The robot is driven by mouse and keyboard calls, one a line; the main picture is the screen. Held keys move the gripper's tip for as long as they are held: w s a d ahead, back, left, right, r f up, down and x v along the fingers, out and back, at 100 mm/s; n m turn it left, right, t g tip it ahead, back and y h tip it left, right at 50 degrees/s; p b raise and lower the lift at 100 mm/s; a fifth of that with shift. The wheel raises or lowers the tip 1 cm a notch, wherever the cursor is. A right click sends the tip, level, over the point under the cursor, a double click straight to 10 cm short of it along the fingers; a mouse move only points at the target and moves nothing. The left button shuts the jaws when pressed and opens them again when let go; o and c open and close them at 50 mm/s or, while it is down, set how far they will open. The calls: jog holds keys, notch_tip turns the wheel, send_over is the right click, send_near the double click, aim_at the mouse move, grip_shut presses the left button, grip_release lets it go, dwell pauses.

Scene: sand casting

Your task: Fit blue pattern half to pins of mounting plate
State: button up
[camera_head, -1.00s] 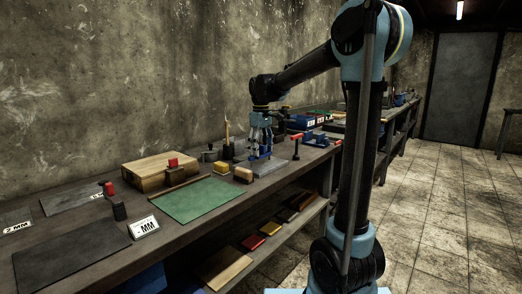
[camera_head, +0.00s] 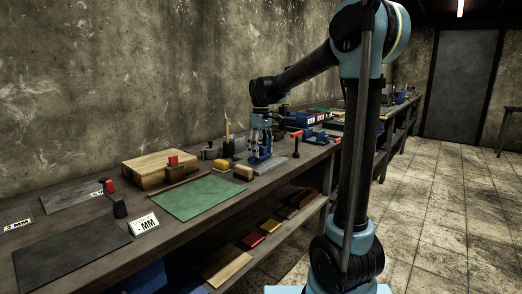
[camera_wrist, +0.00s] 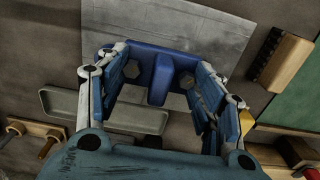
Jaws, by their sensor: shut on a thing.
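My gripper (camera_head: 261,147) points down over the bench and is shut on the blue pattern half (camera_head: 262,158). In the wrist view my gripper (camera_wrist: 166,85) has its two fingers on either side of a raised rib of the blue pattern half (camera_wrist: 162,72), whose long flat body lies crosswise beyond the fingers. The pale grey mounting plate (camera_head: 282,165) lies flat on the bench under the blue piece. In the wrist view the plate (camera_wrist: 205,28) shows past the blue edge. The pins cannot be made out. I cannot tell whether the blue piece touches the plate.
A grey tray-like piece (camera_wrist: 70,103) lies beside the gripper in the wrist view. A wooden brush (camera_wrist: 288,62) and green mat (camera_head: 200,197) lie nearby. A yellow block (camera_head: 224,164) and wooden box (camera_head: 150,168) stand to the left. Red-handled clamps (camera_head: 296,143) stand to the right.

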jog(key=shift+f, duration=0.6)
jog(key=o, duration=1.3)
jog(key=shift+o, duration=0.2)
notch_tip(320, 180, up, 12)
jog(key=shift+f, duration=0.1)
jog(key=s+d+f+m+t, duration=0.1)
jog(key=s+d+f+m, duration=0.1)
jog(key=s+d+f, duration=0.4)
jog(key=s+d+f+m, duration=0.3)
jog(key=s+d, duration=0.5)
jog(key=s, duration=0.1)
jog(key=s+d+f+m, duration=0.2)
jog(key=s+d+f, duration=0.2)
jog(key=s+f, duration=0.4)
jog(key=s+d+f+m+t, duration=0.1)
jog(key=s+d+f+m, duration=0.2)
jog(key=s+f, duration=0.5)
notch_tip(320, 180, down, 2)
jog(key=shift+s+d+f, duration=0.15)
jog(key=shift+s+d, duration=0.15)
jog(key=shift+d, duration=0.1)
